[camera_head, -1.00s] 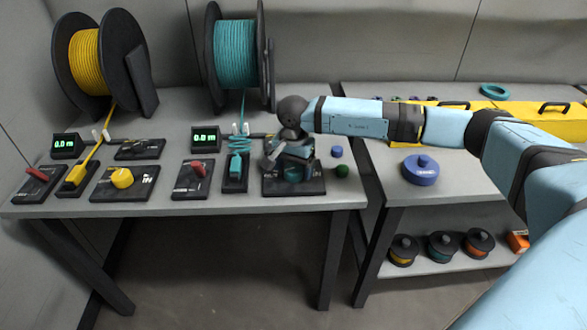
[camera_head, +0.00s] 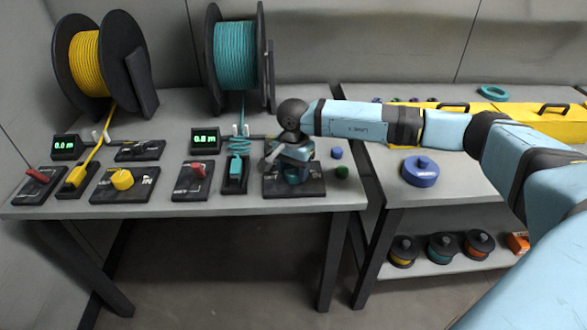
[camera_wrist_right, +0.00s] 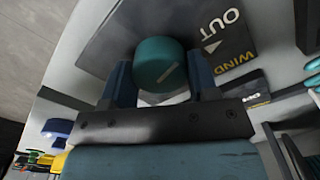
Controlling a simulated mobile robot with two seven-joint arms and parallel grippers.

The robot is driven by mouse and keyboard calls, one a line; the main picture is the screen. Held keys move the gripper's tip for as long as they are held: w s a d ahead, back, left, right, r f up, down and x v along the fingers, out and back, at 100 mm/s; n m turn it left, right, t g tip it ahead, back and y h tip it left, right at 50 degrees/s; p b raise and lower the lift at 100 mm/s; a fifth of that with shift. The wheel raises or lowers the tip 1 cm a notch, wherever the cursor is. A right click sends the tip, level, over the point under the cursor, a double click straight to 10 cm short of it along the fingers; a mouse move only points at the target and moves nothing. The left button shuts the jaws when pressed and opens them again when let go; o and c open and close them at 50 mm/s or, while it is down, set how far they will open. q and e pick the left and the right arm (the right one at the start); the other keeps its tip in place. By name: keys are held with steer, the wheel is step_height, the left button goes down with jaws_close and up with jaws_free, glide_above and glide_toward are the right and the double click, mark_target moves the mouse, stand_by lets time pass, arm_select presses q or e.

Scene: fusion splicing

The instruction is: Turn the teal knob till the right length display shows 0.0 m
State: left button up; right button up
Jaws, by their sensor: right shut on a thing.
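The teal knob (camera_wrist_right: 159,62) sits on a dark plate (camera_wrist_right: 112,42) marked WIND and OUT in the right wrist view. My right gripper (camera_wrist_right: 162,80) is shut on the knob, with one finger on each side. In the head view, my right gripper (camera_head: 293,160) comes down over the knob and hides most of it. The right length display (camera_head: 205,139) is a small black box with green digits that seem to read 0.8 m. They are small and hard to read. The teal cable reel (camera_head: 236,55) stands behind it. My left gripper is not in view.
A red lever (camera_head: 198,170) and a teal cable block (camera_head: 236,172) stand left of the knob plate. A yellow knob (camera_head: 122,179) and yellow reel (camera_head: 86,62) are further left.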

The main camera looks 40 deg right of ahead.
steer(key=m, duration=0.5)
steer(key=shift+p, duration=0.3)
steer(key=m+p, duration=0.1)
steer(key=m, duration=0.4)
steer(key=shift+r, duration=0.1)
steer(key=m, duration=0.3)
steer(key=shift+p, duration=0.3)
steer(key=m, duration=0.2)
steer(key=shift+m+p, duration=0.35)
steer(key=shift+m, duration=0.05)
steer(key=m, duration=0.3)
steer(key=shift+p, duration=0.4)
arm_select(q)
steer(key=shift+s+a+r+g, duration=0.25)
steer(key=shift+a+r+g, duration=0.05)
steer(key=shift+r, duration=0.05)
arm_select(e)
steer(key=shift+m, duration=0.8)
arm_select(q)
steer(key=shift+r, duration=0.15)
arm_select(e)
steer(key=o, duration=0.9)
